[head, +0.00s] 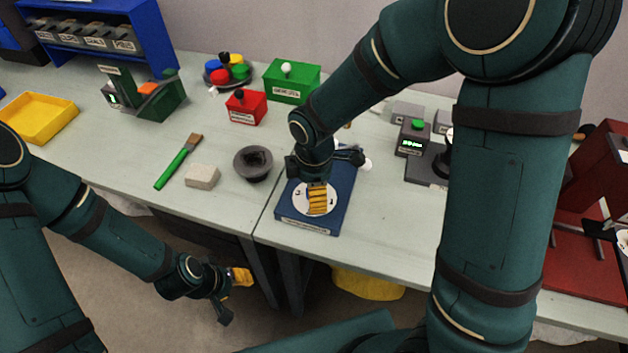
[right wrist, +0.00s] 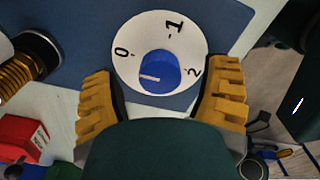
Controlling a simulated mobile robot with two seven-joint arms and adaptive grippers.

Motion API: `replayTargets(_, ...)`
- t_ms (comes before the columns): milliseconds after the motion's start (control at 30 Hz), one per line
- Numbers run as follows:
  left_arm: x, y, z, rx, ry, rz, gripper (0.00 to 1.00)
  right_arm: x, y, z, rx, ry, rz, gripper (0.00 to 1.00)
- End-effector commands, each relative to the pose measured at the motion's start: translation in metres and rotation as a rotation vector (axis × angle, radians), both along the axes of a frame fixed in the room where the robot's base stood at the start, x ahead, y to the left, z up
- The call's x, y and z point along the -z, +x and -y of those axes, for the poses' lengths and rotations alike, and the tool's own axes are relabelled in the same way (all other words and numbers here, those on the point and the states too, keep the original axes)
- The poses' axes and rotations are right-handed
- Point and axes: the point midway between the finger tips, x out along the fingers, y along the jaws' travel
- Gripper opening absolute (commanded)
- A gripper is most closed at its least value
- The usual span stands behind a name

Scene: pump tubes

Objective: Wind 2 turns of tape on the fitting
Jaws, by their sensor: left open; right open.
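A blue taping unit (head: 342,190) stands at the table's front edge. Its white dial (right wrist: 190,28), marked 0, 1 and 2, carries a blue knob (right wrist: 158,72). The knob's white line points left, close to the 0 side. A brass threaded fitting (right wrist: 17,77) with a black ring shows at the left of the right wrist view; in the head view my right arm hides it. My right gripper (head: 318,200) is open over the dial, its yellow fingers on either side of the knob, with no clear contact. My left gripper (head: 234,293) is open and empty, low in front of the table.
A grey bowl (head: 252,165), pale block (head: 202,177) and green-handled brush (head: 180,160) lie left of the unit. Red (head: 246,107) and green (head: 293,83) boxes stand behind. A grey device with a display (head: 412,140) and a red press (head: 590,220) are at right.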

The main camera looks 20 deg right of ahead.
Motion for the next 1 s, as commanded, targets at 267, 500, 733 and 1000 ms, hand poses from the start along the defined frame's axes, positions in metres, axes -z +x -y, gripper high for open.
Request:
replayTargets(267,0.0007,0.0005,0.0,0.0,0.0,0.001,0.47,0.0037,-0.0001,0.0,0.0,0.0,0.0,0.75)
replayTargets(500,0.0007,0.0005,0.0,0.0,0.0,0.001,0.47,0.0035,-0.0001,-0.0001,0.0,0.0,0.0,0.23)
replayTargets(733,0.0007,0.0005,-0.0001,0.0,0.0,0.001,0.47,0.0035,-0.0001,-0.0002,0.0,0.0,0.0,0.04)
replayTargets(1000,0.0009,0.0005,0.0,0.0,0.0,0.001,0.47,0.0036,-0.0002,-0.0003,0.008,0.0,0.0,0.0)
